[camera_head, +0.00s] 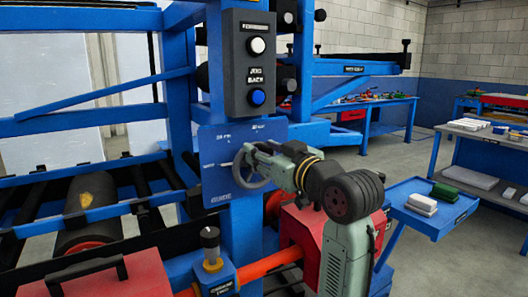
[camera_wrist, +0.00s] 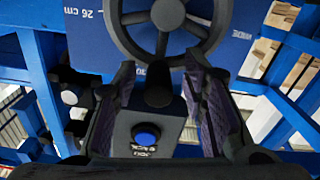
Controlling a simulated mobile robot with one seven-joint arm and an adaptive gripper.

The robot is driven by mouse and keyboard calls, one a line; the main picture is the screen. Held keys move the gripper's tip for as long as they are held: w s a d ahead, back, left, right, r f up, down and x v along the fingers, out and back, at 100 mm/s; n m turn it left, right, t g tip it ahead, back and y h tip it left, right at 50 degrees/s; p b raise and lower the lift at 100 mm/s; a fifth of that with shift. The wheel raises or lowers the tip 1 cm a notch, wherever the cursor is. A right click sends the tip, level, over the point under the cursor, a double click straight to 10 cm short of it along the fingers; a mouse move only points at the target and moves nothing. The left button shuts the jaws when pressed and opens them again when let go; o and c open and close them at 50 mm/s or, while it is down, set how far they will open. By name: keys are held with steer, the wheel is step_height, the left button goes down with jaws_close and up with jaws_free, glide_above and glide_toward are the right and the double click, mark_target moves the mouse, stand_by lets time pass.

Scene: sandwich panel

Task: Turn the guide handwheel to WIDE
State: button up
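The grey spoked handwheel (camera_head: 250,166) is mounted on a blue plate (camera_head: 214,150) on the blue frame post. In the wrist view the handwheel (camera_wrist: 163,15) fills the top middle, and a dark knob (camera_wrist: 159,86) stands out at its rim. My gripper (camera_head: 247,155) is at the wheel in the head view, covering part of it. In the wrist view my gripper (camera_wrist: 160,72) has its two fingers apart, one on each side of the knob. I cannot tell whether either finger touches it. WIDE shows on the plate (camera_wrist: 242,35) in the wrist view.
A dark button box (camera_head: 256,64) with a white and a blue button is above the wheel. A red box (camera_head: 304,237) and a black-topped lever (camera_head: 210,243) are below. A blue tray table (camera_head: 433,215) stands right; open floor lies behind it.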

steer(key=v, duration=1.1)
steer(key=shift+s+d, duration=0.25)
steer(key=shift+s, duration=0.1)
